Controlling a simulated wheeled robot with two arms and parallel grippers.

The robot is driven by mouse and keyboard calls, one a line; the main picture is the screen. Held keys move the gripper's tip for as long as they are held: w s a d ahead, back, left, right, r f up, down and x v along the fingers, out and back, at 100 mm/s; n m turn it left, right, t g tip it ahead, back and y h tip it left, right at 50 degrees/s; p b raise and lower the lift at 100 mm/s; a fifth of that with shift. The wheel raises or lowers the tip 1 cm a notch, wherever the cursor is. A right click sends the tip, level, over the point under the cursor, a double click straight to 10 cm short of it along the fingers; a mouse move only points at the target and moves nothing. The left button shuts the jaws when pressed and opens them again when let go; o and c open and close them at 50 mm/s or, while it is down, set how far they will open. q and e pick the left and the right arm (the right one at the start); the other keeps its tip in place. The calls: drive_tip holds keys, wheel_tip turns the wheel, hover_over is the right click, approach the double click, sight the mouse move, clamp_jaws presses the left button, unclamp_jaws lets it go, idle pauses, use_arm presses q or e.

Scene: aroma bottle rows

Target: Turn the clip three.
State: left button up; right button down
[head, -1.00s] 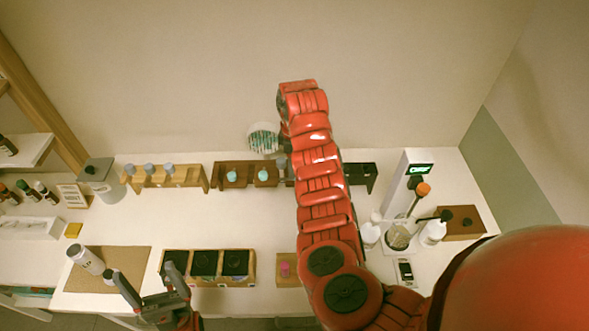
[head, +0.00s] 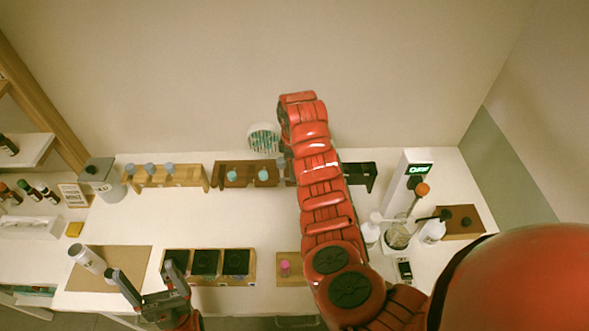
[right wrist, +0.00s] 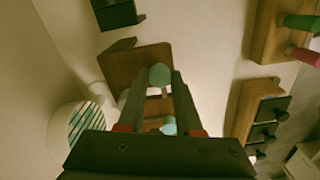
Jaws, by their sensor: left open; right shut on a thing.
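A dark brown wooden rack (head: 215,178) stands at the back middle of the counter with teal round-topped pieces, one (head: 232,176) on the left and one (head: 263,175) beside it. Which thing is clip three, I cannot tell. In the right wrist view my right gripper (right wrist: 163,85) is shut on a teal round-topped piece (right wrist: 159,75) over a wooden block (right wrist: 135,62). Another teal top (right wrist: 168,125) shows nearer, between the fingers. In the head view my right arm hides its gripper. My left gripper (head: 145,284) is open and empty at the front left.
A light wooden rack (head: 190,175) with grey-topped pieces is left of the dark one. A striped white round device (head: 263,138) stands behind. A tray of black squares (head: 250,262), a brown mat (head: 135,256) with a white bottle (head: 84,258), and a digital stirrer (head: 417,169) are around.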

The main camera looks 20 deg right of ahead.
idle(0.3)
drive_tip(key=shift+f+m+b, duration=0.1)
drive_tip(key=shift+m+b, duration=0.65)
drive_tip(key=shift+m, duration=1.15)
drive_tip(key=m, duration=0.3)
drive_tip(key=shift+m, duration=0.3)
drive_tip(key=m, duration=0.3)
drive_tip(key=shift+m, duration=0.3)
drive_tip(key=m, duration=0.3)
drive_tip(key=shift+m, duration=0.3)
drive_tip(key=shift+m+b, duration=0.45)
drive_tip(key=shift+m, duration=1.15)
drive_tip(key=shift+w+r, duration=0.1)
drive_tip(key=shift+r, duration=0.1)
